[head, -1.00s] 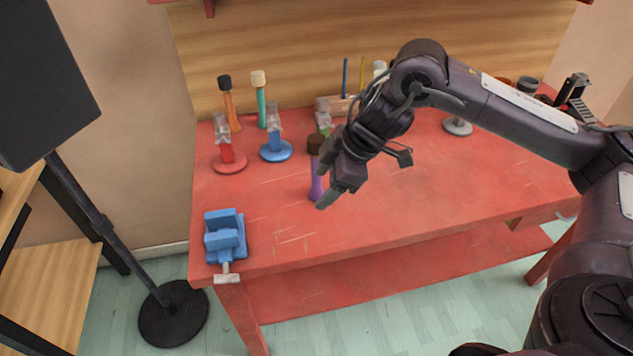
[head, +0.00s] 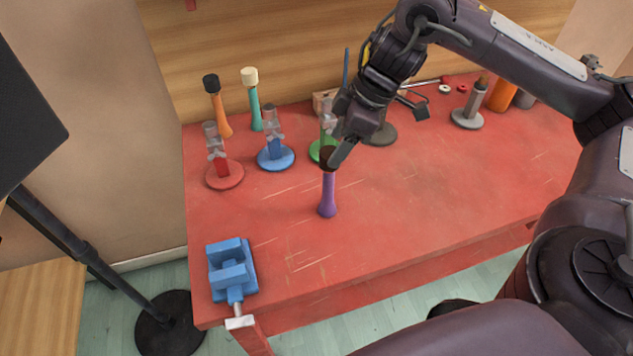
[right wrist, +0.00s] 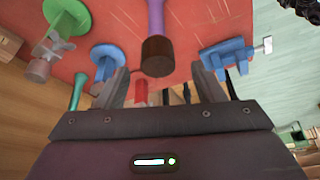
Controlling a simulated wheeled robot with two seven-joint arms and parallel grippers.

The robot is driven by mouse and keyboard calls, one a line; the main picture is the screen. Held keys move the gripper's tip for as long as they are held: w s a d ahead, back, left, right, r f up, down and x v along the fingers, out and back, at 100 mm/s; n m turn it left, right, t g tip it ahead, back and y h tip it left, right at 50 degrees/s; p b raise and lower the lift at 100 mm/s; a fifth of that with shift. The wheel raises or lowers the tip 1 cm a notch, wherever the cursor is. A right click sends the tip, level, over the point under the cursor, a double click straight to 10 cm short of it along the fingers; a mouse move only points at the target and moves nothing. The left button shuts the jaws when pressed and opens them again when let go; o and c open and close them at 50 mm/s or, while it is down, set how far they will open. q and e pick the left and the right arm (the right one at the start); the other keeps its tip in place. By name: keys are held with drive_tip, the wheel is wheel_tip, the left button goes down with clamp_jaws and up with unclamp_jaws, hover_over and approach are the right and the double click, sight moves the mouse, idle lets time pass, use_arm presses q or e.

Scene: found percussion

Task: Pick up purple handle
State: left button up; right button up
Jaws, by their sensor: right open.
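The purple handle (head: 328,192) stands upright on the red table, with a dark brown cap (head: 329,157) on top. My right gripper (head: 340,150) is beside the brown cap in the head view, at its upper right, partly overlapping it. In the right wrist view, the purple handle (right wrist: 155,18) hangs in from the top edge with its brown cap (right wrist: 158,57) toward me, just beyond and between the open fingers (right wrist: 163,88). The fingers are apart and hold nothing. My left gripper does not show.
A blue vise (head: 232,270) is at the table's front left corner. Red (head: 225,176), blue (head: 276,158) and green (head: 316,152) round-based stands are behind the handle. Orange (head: 221,110) and teal (head: 255,105) handles stand farther back. The red table (head: 430,200) is clear to the right.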

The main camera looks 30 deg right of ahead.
sight(325, 166)
drive_tip(key=shift+w+f, duration=0.1)
drive_tip(key=shift+w, duration=0.15)
drive_tip(key=shift+w+a+f+b, duration=0.1)
drive_tip(key=shift+w+f+b, duration=0.05)
drive_tip(key=shift+f+b, duration=0.2)
drive_tip(key=shift+s+b+x, duration=0.25)
drive_tip(key=shift+b+x, duration=0.6)
drive_tip(key=shift+x, duration=0.15)
drive_tip(key=x, duration=0.1)
drive_tip(key=b+x, duration=0.1)
drive_tip(key=x, duration=0.1)
drive_tip(key=b+x, duration=0.1)
drive_tip(key=shift+d+f, duration=0.2)
drive_tip(key=shift+f, duration=0.1)
drive_tip(key=shift+w+a+f, duration=0.1)
drive_tip(key=shift+f, duration=0.1)
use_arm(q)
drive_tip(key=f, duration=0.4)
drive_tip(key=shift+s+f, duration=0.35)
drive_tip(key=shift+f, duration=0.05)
use_arm(e)
clamp_jaws()
